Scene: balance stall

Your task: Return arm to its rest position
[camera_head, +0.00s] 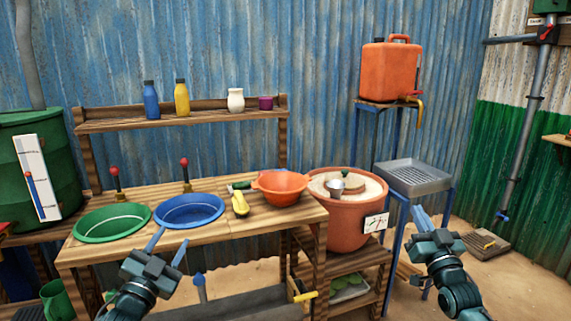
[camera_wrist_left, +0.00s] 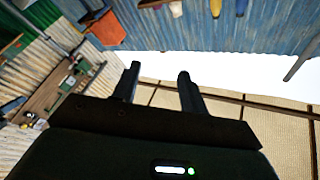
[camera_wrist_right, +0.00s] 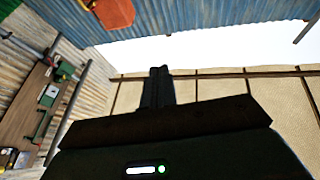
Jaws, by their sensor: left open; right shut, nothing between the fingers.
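My left gripper (camera_head: 168,247) is open and empty in the head view, in front of the wooden bench (camera_head: 250,225) and below the blue basin. In the left wrist view its two fingers (camera_wrist_left: 156,86) stand apart with nothing between them. My right gripper (camera_head: 425,215) is in front of the metal sink stand, at the right of the clay pot. In the right wrist view its fingers (camera_wrist_right: 158,84) are together and hold nothing. Both grippers point upward and appear clear of the objects around them.
The bench bears a green basin (camera_head: 112,237), a blue basin (camera_head: 189,226) and an orange bowl (camera_head: 280,197). The grey sink (camera_head: 413,180) is behind my right gripper. Sandy floor (camera_head: 510,290) is open at right.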

